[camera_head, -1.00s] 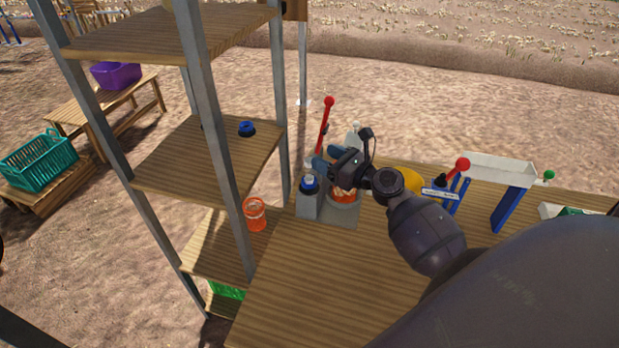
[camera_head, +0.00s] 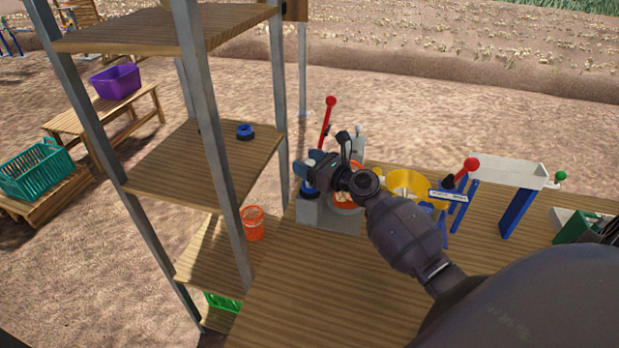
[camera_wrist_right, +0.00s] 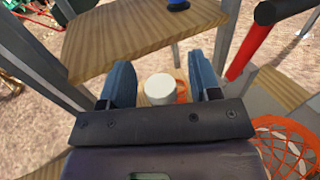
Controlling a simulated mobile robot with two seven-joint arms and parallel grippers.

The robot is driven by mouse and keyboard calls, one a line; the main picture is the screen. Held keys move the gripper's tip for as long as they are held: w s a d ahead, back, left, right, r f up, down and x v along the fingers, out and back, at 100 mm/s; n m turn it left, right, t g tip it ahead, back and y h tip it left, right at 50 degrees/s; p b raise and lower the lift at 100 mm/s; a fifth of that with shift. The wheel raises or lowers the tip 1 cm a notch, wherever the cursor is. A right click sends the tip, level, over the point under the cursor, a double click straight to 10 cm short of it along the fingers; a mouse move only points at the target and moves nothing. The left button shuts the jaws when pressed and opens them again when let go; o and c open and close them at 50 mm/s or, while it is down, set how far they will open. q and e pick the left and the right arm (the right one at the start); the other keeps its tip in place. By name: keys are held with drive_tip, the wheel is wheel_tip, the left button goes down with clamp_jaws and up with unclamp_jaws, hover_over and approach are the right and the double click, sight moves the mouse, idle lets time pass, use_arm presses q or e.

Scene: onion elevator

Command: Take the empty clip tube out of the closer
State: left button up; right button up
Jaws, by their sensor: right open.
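The closer (camera_head: 328,216) is a grey device with a red-knobbed lever (camera_head: 331,102), standing at the bench's far left corner. A blue collar (camera_head: 309,189) shows on its left side, partly under my right gripper (camera_head: 306,170). In the right wrist view, a round white top (camera_wrist_right: 160,89), apparently the clip tube's, lies between the two blue fingers of my right gripper (camera_wrist_right: 162,80). The fingers are open, with a gap on each side of it. The tube's lower part is hidden, and whether it is empty cannot be seen. My left gripper is not in view.
An orange net (camera_wrist_right: 290,148) sits beside the gripper. A metal-post shelf (camera_head: 215,150) stands close on the left. The bench's front is clear.

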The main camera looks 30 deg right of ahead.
drive_tip(key=shift+w+a, duration=0.2)
drive_tip(key=shift+w, duration=0.4)
drive_tip(key=c, duration=1)
drive_tip(key=shift+r, duration=0.1)
